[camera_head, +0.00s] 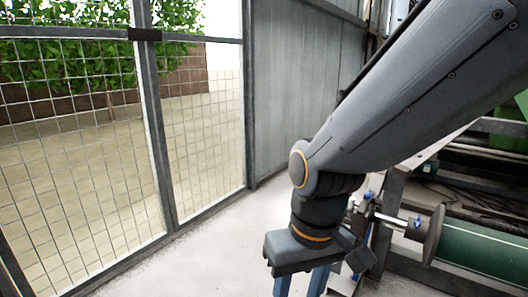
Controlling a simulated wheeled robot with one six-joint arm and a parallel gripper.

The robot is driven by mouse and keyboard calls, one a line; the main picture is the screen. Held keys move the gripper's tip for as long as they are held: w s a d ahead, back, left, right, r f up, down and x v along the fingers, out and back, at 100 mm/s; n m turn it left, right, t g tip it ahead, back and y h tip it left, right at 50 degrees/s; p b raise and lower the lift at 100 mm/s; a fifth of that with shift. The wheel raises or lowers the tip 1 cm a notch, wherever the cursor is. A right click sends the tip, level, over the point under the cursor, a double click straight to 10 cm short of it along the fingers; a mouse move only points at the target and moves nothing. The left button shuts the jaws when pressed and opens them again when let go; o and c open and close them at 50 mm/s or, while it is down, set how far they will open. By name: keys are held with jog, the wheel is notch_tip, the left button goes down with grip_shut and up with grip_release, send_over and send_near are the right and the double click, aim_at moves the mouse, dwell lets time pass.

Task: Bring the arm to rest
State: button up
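My arm reaches in from the upper right and bends down at its wrist near the middle of the view. My gripper (301,284) hangs at the bottom centre, pointing down. Its two blue fingers stand apart with pale floor showing between them. I see nothing held in the visible part of the gap. The fingertips are cut off by the lower picture edge.
A wire mesh fence (95,150) with a dark frame runs along the left. A grey metal wall panel (300,85) stands behind. A machine with a green roller (480,248) and a round flange (433,236) stands right of my gripper. Pale floor (215,250) lies clear to the left.

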jog(key=s+d+r+m+p, duration=0.1)
jog(key=d+r+m+p, duration=0.1)
jog(key=d+r+p, duration=0.4)
jog(key=s+d+r+m+h+p, duration=0.1)
jog(key=d+r+m+p, duration=0.1)
jog(key=d+r+p, duration=0.5)
notch_tip(320, 180, up, 4)
jog(key=p, duration=0.8)
jog(key=shift+s+d+r+p, duration=0.15)
jog(key=shift+d+r+p, duration=0.05)
jog(key=shift+d+p, duration=0.1)
jog(key=shift+c, duration=1.2)
jog(key=shift+d, duration=0.1)
